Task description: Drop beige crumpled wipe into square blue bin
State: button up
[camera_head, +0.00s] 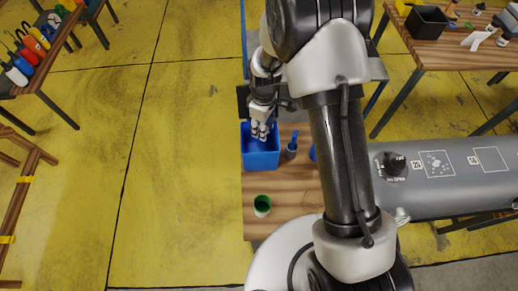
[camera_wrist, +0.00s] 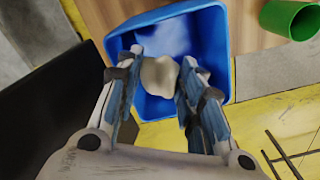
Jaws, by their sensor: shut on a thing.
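The beige crumpled wipe (camera_wrist: 159,76) shows in the wrist view between the two fingertips of my gripper (camera_wrist: 160,78). My gripper is shut on it. The square blue bin (camera_wrist: 215,40) lies below the wipe in the wrist view, and its open mouth surrounds the wipe in that picture. Something pale shows inside the bin on its floor. In the head view my gripper (camera_head: 262,129) is over the blue bin (camera_head: 261,160) on the wooden table. The wipe cannot be made out in the head view.
A green cup (camera_head: 262,206) stands on the table (camera_head: 290,203) in front of the bin; the wrist view also shows it (camera_wrist: 290,18). A blue bottle-like thing (camera_head: 292,147) stands right of the bin. A dark box (camera_head: 426,22) sits on another table. Yellow floor lies open at left.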

jog(key=o, duration=0.8)
notch_tip(320, 180, up, 12)
dwell(0.5)
dwell(0.4)
